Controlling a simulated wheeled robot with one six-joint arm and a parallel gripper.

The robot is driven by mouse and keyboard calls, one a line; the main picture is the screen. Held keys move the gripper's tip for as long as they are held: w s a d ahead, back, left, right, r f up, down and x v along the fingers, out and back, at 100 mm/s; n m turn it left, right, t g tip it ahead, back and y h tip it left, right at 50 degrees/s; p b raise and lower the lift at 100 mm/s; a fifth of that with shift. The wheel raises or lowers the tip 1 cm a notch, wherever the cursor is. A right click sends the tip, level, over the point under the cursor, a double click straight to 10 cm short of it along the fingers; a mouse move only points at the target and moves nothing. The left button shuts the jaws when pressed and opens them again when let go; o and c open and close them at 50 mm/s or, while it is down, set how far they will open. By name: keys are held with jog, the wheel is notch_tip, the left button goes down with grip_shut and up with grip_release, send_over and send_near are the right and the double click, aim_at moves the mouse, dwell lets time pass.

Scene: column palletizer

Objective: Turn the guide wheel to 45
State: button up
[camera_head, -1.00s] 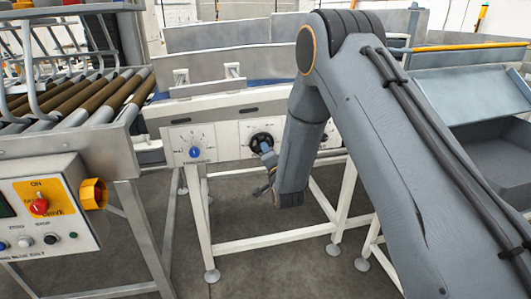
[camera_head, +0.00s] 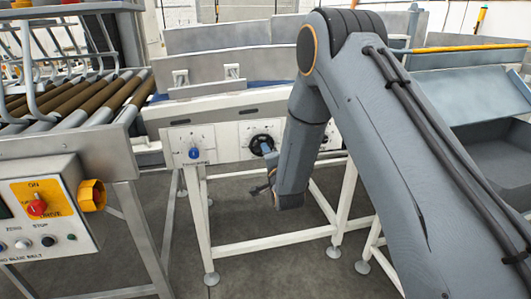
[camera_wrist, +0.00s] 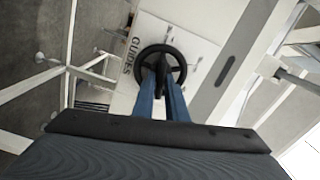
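The guide wheel (camera_head: 262,144) is a small black spoked handwheel on the white front panel of the machine. In the wrist view it (camera_wrist: 182,57) sits straight ahead, beside the printed word "GUIDES". My gripper (camera_wrist: 160,75) is at the wheel's middle, its two blue fingers reaching over the near rim and closing in on the dark hub part between them. The exact contact at the fingertips is hard to see. In the head view, one blue finger shows at the wheel, and my forearm hides the panel to its right. The scale marks around the wheel are too small to read.
A blue knob (camera_head: 194,153) with its own dial is left of the wheel. A control box (camera_head: 45,215) with a red switch and yellow block stands at left, below a roller conveyor (camera_head: 60,97). White frame legs (camera_head: 198,225) stand below the panel. Grey bins are at right.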

jog(key=shift+o, duration=1.3)
jog(key=v, duration=0.8)
jog(key=shift+b, duration=0.4)
